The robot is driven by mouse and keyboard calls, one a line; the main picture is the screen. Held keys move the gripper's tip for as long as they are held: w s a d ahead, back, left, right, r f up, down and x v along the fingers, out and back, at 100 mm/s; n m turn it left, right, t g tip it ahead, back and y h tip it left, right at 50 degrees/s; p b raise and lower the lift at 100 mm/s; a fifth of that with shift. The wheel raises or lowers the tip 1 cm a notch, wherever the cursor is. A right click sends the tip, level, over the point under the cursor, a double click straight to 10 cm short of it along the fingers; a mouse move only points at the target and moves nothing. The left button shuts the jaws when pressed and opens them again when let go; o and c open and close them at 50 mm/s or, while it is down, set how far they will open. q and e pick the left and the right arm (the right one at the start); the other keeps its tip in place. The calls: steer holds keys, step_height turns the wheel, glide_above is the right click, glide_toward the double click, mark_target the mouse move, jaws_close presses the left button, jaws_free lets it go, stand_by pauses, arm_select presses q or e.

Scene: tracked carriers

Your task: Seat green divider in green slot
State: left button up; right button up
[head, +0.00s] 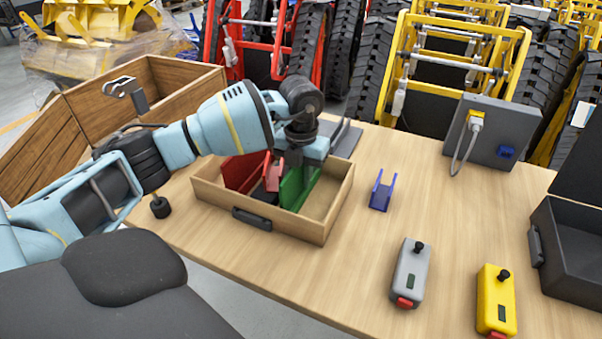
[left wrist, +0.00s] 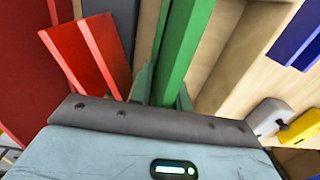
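The green divider (head: 298,188) stands as a green panel in the shallow wooden tray (head: 322,228), right of the red pieces. My left gripper (head: 298,160) is over it, pointing down. In the left wrist view the green piece (left wrist: 180,50) runs up between the two fingers (left wrist: 163,92), which look closed against its sides. I cannot make out a separate green slot; the gripper and the green piece cover that area. The divider's lower edge is hidden, so I cannot tell how deep it sits. My right gripper is out of view.
A red panel (head: 240,170) and a red forked piece (head: 273,176) are in the tray on the left. A blue forked piece (head: 382,192) stands on the table. Grey (head: 410,272) and yellow (head: 496,298) control boxes lie at front right, a black case (head: 572,262) beyond.

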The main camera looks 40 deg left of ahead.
arm_select(q)
steer(key=shift+o, duration=0.9)
step_height(320, 180, up, 12)
steer(key=shift+r+p, duration=0.2)
steer(key=shift+p, duration=0.15)
